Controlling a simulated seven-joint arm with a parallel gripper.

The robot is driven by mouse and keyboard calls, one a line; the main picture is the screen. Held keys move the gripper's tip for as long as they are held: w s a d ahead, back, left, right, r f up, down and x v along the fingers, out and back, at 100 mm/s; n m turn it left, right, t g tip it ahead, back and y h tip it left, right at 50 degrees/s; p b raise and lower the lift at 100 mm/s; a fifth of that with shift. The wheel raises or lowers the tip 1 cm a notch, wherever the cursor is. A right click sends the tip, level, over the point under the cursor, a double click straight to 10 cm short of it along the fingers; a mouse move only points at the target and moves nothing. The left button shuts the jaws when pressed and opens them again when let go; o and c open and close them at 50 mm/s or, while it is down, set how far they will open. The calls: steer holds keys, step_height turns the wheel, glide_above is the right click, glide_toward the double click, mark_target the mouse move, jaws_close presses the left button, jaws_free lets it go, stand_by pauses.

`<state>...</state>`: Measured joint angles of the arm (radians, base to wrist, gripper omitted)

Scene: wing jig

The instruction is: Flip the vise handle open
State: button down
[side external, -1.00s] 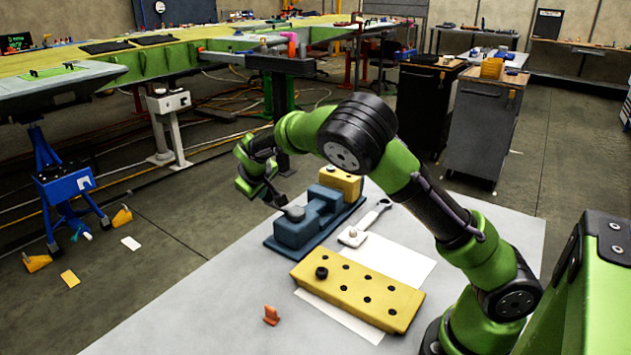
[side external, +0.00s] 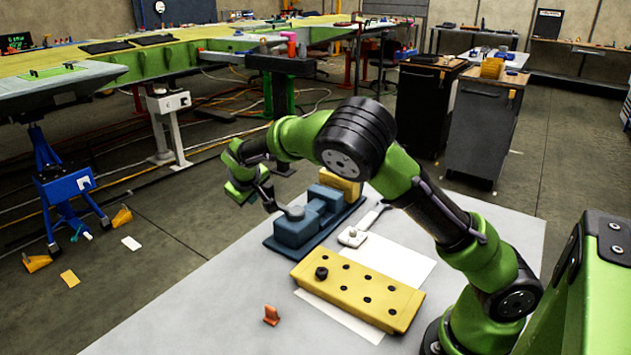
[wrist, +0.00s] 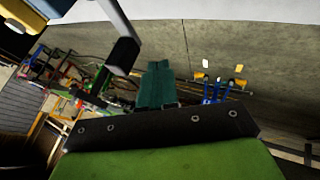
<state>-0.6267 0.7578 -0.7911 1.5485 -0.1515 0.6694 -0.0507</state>
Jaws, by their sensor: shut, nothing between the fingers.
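My gripper (side external: 270,207) is at that left end, close to the knob. I cannot tell whether it touches the vise. In the wrist view, my gripper (wrist: 157,65) shows as dark teal fingers held together, with nothing seen between them. A blue-grey bar with a dark angled piece (wrist: 125,55) is at upper left there, apart from the fingers in the picture. It looks like part of the vise and its handle, but I cannot be sure.
A yellow block (side external: 340,182) sits behind the vise. A yellow plate with holes (side external: 357,290) and a small orange piece (side external: 271,315) are in front. The table's left front area is clear.

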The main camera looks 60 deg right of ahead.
steer(key=a+v, duration=0.1)
steer(key=v, duration=0.9)
steer(key=shift+w, duration=0.15)
steer(key=s+a+f+m+g+y, duration=0.25)
steer(key=s+y, duration=0.25)
steer(key=s, duration=0.7)
steer(key=s+r+t+y, duration=0.1)
steer(key=s+r+t, duration=0.1)
steer(key=s, duration=0.6)
steer(key=s+r+m+t+y, duration=0.1)
steer(key=s+r+t, duration=0.1)
steer(key=s+r, duration=0.3)
steer(key=s, duration=0.3)
steer(key=shift+d+r+t, duration=0.2)
steer(key=shift+r+t, duration=0.1)
steer(key=shift+t, duration=0.05)
